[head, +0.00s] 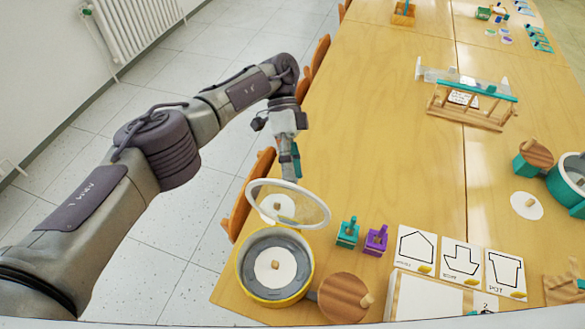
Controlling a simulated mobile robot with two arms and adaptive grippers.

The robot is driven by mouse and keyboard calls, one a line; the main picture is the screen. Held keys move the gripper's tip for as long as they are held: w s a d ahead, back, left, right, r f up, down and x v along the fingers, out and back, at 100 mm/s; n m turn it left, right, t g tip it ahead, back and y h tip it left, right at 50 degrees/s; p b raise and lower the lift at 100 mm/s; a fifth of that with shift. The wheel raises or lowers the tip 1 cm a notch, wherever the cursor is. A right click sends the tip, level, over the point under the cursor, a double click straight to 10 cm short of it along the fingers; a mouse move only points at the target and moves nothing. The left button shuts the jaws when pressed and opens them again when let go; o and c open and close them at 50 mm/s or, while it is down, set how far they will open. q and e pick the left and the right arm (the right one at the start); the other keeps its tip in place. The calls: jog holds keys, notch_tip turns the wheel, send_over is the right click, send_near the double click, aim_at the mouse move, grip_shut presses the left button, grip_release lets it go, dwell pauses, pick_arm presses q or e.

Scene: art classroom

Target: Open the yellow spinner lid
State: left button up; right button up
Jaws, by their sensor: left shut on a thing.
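The yellow spinner (242,272) is a round tub with a yellow outside and grey inside, at the table's near left corner. A white disc with a small wooden peg (274,265) lies in it. Its clear lid (318,214), with a pale rim, stands tilted up at the tub's far side, leaving the tub's top uncovered. My left gripper (292,175) reaches down from behind and is shut on the lid's upper rim; the fingertips are partly hidden. My right gripper is not in view.
A round wooden crank disc (344,297) sits right of the tub. Green (347,233) and purple stampers (376,240) stand close by the lid. Shape cards (461,258) lie further right. A teal spinner (568,182) and a wooden rack (470,105) stand farther off. Mid-table is mostly clear.

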pick_arm(q)
notch_tip(320, 180, up, 10)
dwell(0.5)
dwell(0.3)
